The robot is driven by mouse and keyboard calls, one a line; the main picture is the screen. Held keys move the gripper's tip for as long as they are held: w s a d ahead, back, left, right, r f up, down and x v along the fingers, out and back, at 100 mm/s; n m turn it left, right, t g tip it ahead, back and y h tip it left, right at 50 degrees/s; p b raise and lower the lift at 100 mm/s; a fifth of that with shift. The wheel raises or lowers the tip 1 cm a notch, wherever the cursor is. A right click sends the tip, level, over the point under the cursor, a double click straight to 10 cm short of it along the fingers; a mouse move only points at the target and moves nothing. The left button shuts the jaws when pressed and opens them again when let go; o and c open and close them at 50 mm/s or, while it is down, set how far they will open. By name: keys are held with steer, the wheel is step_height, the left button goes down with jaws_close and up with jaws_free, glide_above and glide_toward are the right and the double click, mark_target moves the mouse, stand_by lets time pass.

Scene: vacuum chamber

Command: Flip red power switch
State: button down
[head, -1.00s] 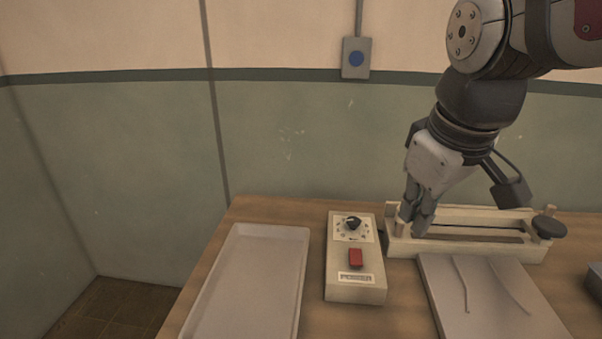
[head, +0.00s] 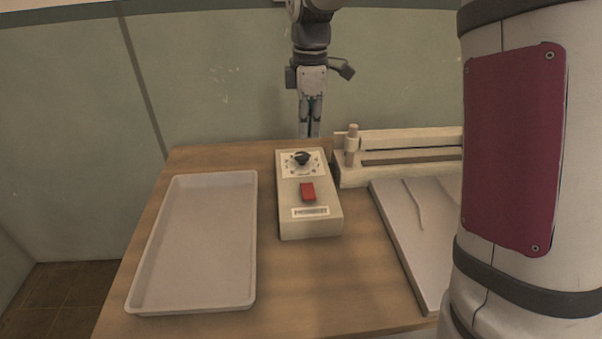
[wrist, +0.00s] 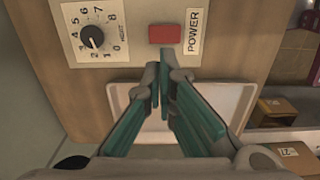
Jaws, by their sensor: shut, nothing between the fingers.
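The beige control box (head: 288,219) stands on the wooden table. It bears a red power switch (head: 308,192), a black dial knob (head: 302,158) above it and a POWER label (head: 311,212) below it. In the wrist view the red switch (wrist: 162,34) is near the top middle, beside the POWER label (wrist: 193,32), with the knob (wrist: 92,36) to its left. My gripper (head: 309,133) points down behind the box in the head view. In the wrist view my gripper (wrist: 162,75) is shut and empty, its tips just below the switch in the picture. I cannot tell whether they touch the box.
A pale empty tray (head: 202,235) lies left of the box. A sealer-like device (head: 400,150) with a post stands to the right, with a grey sheet (head: 405,220) before it. Brown boxes (wrist: 275,108) show at the wrist view's right. Table in front of the box is clear.

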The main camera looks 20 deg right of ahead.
mark_target(308, 191)
steer(key=shift+w+f, duration=0.1)
steer(key=shift+f, duration=0.05)
step_height(308, 191, down, 13)
steer(key=shift+r, duration=0.1)
steer(key=shift+f, duration=0.55)
stand_by(0.4)
steer(key=shift+w+f, duration=0.2)
steer(key=shift+f, duration=0.15)
steer(key=shift+s, duration=0.15)
steer(key=shift+s+a+r+p, duration=0.1)
steer(key=shift+s+r+p, duration=0.1)
steer(key=shift+s+p, duration=0.45)
